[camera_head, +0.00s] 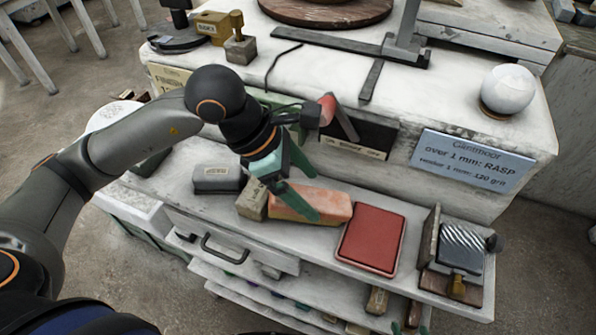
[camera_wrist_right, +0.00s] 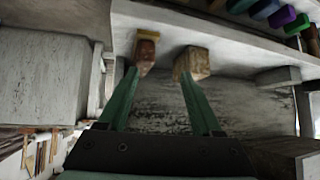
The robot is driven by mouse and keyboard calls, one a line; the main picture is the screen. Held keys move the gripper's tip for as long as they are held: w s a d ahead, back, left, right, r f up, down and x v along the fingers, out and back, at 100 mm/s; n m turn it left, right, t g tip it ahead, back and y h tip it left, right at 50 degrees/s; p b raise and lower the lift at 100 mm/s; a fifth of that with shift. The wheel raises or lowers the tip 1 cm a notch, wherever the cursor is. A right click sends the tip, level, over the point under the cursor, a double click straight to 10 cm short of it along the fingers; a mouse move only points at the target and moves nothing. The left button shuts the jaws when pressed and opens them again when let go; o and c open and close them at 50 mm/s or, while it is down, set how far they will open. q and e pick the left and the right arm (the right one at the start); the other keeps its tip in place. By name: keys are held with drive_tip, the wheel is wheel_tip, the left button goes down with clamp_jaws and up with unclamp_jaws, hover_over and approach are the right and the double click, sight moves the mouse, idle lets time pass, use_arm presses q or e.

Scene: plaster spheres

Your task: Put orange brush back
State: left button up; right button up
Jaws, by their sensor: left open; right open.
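I cannot single out the orange brush for sure. A reddish-brown block with a yellow edge (camera_wrist_right: 146,52) is near my left-hand fingertip in the right wrist view. A pale orange block (camera_head: 312,206) lies on the counter in the head view. My left gripper (camera_head: 314,190) is open above that block, with one finger overlapping it in the picture; contact is unclear. My right gripper (camera_wrist_right: 157,82) is open and empty, facing the lower shelves. A tan wooden block (camera_wrist_right: 193,63) stands close to its right-hand fingertip.
Several coloured pieces, including a purple one (camera_wrist_right: 282,17), line a shelf. A red pad (camera_head: 371,239), a grey block (camera_head: 217,179) and a wooden holder with a ridged metal plate (camera_head: 460,248) crowd the counter. A white sphere (camera_head: 508,89) sits above.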

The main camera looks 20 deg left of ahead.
use_arm(q)
drive_tip(key=shift+r+p, duration=0.35)
drive_tip(key=shift+r, duration=0.05)
drive_tip(key=shift+r+p, duration=0.4)
drive_tip(key=shift+p, duration=0.1)
drive_tip(key=v, duration=1.1)
drive_tip(key=shift+a+r, duration=0.25)
drive_tip(key=shift+a, duration=0.05)
drive_tip(key=shift+s, duration=0.15)
